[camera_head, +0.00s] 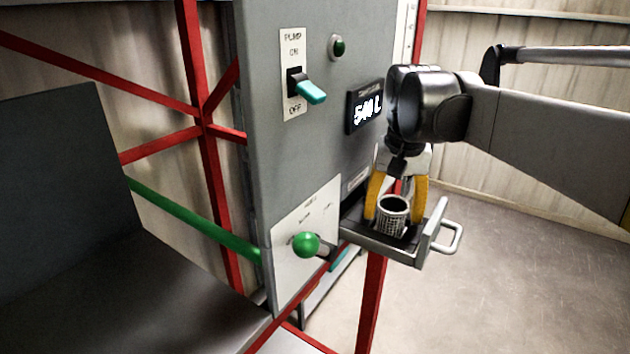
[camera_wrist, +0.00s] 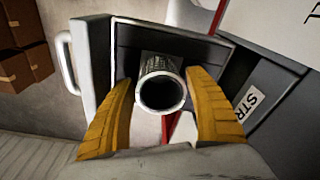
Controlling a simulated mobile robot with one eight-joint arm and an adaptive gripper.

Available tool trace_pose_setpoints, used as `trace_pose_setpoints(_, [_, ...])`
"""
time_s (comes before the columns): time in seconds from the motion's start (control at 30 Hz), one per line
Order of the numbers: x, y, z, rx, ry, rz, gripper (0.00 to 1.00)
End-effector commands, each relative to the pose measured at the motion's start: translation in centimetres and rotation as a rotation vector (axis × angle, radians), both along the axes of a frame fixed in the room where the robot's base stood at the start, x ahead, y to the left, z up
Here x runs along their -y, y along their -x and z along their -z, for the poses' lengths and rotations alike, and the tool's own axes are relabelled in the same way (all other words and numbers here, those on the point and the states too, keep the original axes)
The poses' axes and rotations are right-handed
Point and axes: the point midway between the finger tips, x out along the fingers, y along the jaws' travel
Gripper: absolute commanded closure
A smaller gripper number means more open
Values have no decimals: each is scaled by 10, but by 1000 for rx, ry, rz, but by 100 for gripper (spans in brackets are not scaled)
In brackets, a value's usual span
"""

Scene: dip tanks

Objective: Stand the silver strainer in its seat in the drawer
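The silver strainer (camera_head: 392,222) is a small perforated cup standing upright in the open drawer (camera_head: 432,240), its mouth up. My gripper (camera_head: 394,219) points down over the drawer with a yellow finger on each side of the strainer. In the wrist view the strainer (camera_wrist: 161,92) lies between the fingertips (camera_wrist: 160,78), with a narrow gap showing at each side. The fingers look open around it, not closed on it. The drawer's frame (camera_wrist: 103,50) shows behind it. The strainer's base and the seat are hidden, so I cannot tell whether it is seated.
The drawer's handle (camera_head: 452,237) sticks out to the right. A green-knobbed lever (camera_head: 306,244) is left of the drawer on the grey cabinet (camera_head: 285,160), below a pump switch (camera_head: 305,86). Red posts (camera_head: 372,300) stand nearby. Brown boxes (camera_wrist: 22,60) lie at the wrist view's left.

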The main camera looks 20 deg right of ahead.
Motion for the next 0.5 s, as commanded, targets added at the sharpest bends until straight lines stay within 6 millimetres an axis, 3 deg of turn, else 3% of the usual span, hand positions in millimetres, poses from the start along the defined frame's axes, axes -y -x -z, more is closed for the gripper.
trace_pose_setpoints(0.27, [-1,1,-10,0,0,0,37])
trace_pose_setpoints(0.5, [-4,6,-59,0,0,-1,37])
